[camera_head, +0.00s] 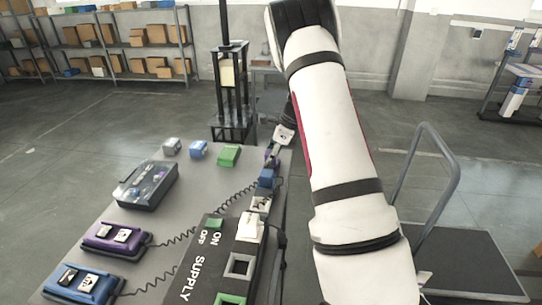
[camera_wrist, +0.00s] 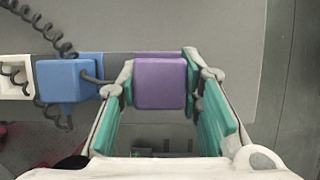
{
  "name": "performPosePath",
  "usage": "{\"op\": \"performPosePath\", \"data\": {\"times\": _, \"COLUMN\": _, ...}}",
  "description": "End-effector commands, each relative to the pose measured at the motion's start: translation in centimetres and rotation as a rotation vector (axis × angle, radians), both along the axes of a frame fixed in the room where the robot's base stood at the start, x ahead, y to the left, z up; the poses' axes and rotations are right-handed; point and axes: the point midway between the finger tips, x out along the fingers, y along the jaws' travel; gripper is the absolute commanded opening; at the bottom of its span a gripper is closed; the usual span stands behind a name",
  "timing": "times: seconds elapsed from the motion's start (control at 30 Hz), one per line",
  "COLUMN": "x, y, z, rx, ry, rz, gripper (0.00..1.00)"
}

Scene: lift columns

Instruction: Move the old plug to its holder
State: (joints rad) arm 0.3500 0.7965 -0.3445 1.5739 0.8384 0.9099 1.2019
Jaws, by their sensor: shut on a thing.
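My gripper (camera_wrist: 162,92) has its teal-padded fingers on both sides of a purple block (camera_wrist: 161,84), shut on it. In the head view my gripper (camera_head: 273,152) is at the table's far right corner, partly hidden by my arm. A blue plug (camera_wrist: 66,82) with a dark coiled cord sits just left of the purple block in the wrist view; it also shows in the head view (camera_head: 266,178). A purple unit (camera_head: 113,237) and a blue unit (camera_head: 82,284) stand on the left of the table, with coiled cords. No label shows which piece is the old plug or its holder.
A black SUPPLY box (camera_head: 207,262) with an ON/OFF switch lies at the table's front. A dark case (camera_head: 147,186) and small grey (camera_head: 171,147), blue (camera_head: 198,150) and green (camera_head: 229,155) blocks stand behind. A cart (camera_head: 460,265) is right of the table.

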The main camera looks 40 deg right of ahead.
Motion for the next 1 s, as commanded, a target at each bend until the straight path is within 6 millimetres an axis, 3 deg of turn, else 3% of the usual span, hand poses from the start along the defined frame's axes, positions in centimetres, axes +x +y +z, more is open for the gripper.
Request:
{"op": "performPosePath", "data": {"times": 0.83, "x": -0.06, "y": 0.04, "z": -1.02, "rx": 0.001, "ry": 0.002, "rz": 0.001, "gripper": 0.04}}
{"op": "performPosePath", "data": {"times": 0.87, "x": -0.06, "y": 0.05, "z": -1.03, "rx": 0.001, "ry": 0.002, "rz": 0.001, "gripper": 0.35}}
{"op": "performPosePath", "data": {"times": 0.97, "x": -0.08, "y": 0.04, "z": -1.06, "rx": 0.002, "ry": 0.003, "rz": 0.000, "gripper": 0.56}}
{"op": "performPosePath", "data": {"times": 1.0, "x": -0.07, "y": 0.04, "z": -1.06, "rx": 0.001, "ry": 0.002, "rz": 0.000, "gripper": 0.56}}
